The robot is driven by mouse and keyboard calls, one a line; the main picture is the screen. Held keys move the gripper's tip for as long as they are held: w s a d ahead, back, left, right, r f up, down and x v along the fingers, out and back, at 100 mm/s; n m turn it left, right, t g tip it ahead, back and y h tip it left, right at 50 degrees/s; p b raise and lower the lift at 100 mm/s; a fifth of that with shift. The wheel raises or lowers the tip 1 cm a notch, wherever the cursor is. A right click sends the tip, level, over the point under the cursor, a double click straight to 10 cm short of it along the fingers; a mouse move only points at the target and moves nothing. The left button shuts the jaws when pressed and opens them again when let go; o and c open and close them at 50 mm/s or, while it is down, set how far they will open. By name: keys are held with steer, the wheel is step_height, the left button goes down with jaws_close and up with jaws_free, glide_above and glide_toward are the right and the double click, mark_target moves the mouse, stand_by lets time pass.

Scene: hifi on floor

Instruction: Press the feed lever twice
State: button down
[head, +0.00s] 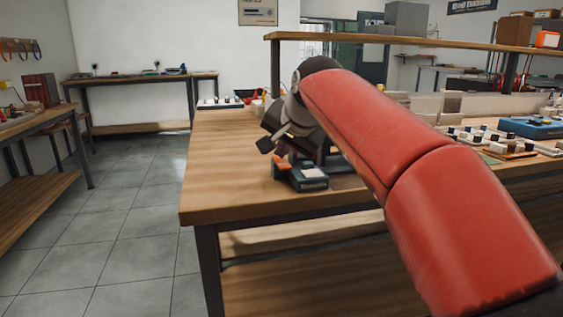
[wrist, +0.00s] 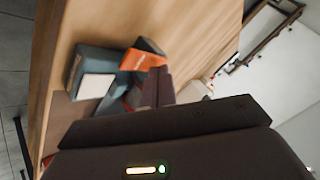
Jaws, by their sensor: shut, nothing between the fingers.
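A dark teal device (head: 311,185) with a pale label stands on the wooden bench near its front left. Its orange part (head: 283,162), which looks like the feed lever, is on its left side. In the wrist view the device (wrist: 84,62) lies left of centre, with the orange lever (wrist: 143,57) at its upper right. My gripper (wrist: 159,74) is shut and empty, its fingertips close beside the lever. I cannot tell whether they touch. In the head view my arm and wrist hide part of the device's back.
The bench (head: 215,190) is clear to the left of the device. A raised shelf (head: 400,41) runs above the bench's back. A blue box (head: 532,128) and trays of small parts stand at the right. Tiled floor lies open at the left.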

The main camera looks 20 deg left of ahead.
mark_target(283, 163)
steer(key=shift+f+b, duration=0.55)
steer(key=shift+f, duration=0.25)
stand_by(0.7)
steer(key=shift+r, duration=0.15)
steer(key=shift+r+p, duration=1.05)
steer(key=shift+p, duration=0.15)
step_height(283, 163, up, 5)
steer(key=p, duration=0.5)
steer(key=shift+r, duration=0.1)
stand_by(1.8)
step_height(283, 163, up, 4)
steer(key=shift+f, duration=0.15)
